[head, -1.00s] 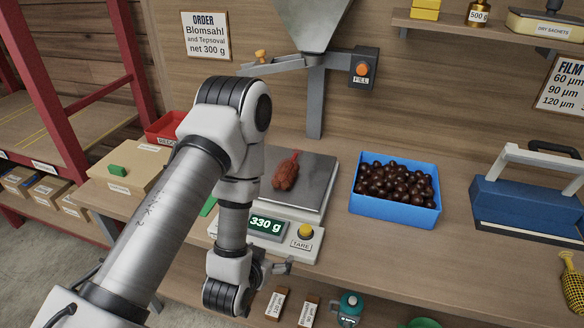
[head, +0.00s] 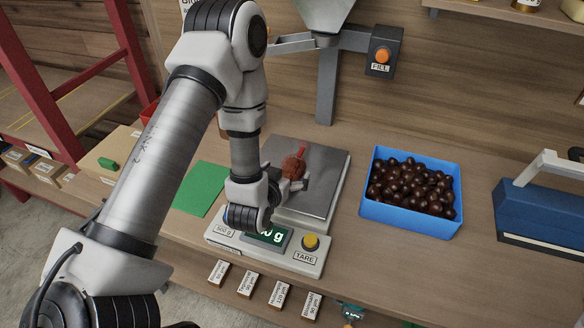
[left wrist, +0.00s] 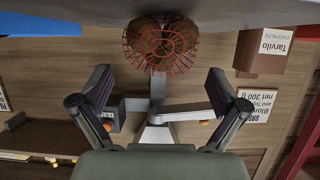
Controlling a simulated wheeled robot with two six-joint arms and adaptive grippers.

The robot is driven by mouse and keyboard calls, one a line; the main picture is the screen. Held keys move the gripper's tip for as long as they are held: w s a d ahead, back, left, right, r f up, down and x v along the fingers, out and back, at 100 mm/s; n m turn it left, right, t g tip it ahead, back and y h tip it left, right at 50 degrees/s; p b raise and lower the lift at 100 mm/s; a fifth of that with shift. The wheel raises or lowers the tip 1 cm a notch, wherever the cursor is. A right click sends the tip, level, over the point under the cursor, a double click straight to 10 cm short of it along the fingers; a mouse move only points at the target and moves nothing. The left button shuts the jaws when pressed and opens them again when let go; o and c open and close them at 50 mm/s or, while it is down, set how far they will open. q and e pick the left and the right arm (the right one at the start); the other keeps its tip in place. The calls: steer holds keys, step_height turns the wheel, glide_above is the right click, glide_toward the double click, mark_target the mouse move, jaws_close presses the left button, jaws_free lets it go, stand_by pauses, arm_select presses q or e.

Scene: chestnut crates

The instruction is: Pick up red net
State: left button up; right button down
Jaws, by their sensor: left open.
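The red net (head: 294,166), filled with brown chestnuts, rests on the metal plate of the scale (head: 325,195). My left gripper (head: 284,182) is low over the plate, close to the near side of the net, and hides part of it. In the left wrist view the net (left wrist: 160,48) shows beyond the two spread fingers of my left gripper (left wrist: 160,88), with nothing between them. I cannot tell whether a finger touches the net. My right gripper is not in view.
A blue box of chestnuts (head: 374,210) stands right of the scale, and a blue machine (head: 535,215) farther right. The metal hopper with its orange FILL button (head: 382,56) is behind. A green sheet (head: 201,188) lies left. Small labelled blocks line the front edge.

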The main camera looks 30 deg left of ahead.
mark_target(290, 167)
arm_select(q)
steer(key=p+x, duration=0.1)
steer(key=x, duration=0.3)
steer(key=shift+w+a, duration=0.15)
steer(key=shift+w, duration=0.2)
steer(key=shift+s, duration=0.1)
steer(key=shift+s+r, duration=0.1)
steer(key=c, duration=1.7)
steer(key=shift+o, duration=0.2)
steer(key=shift+r, duration=0.1)
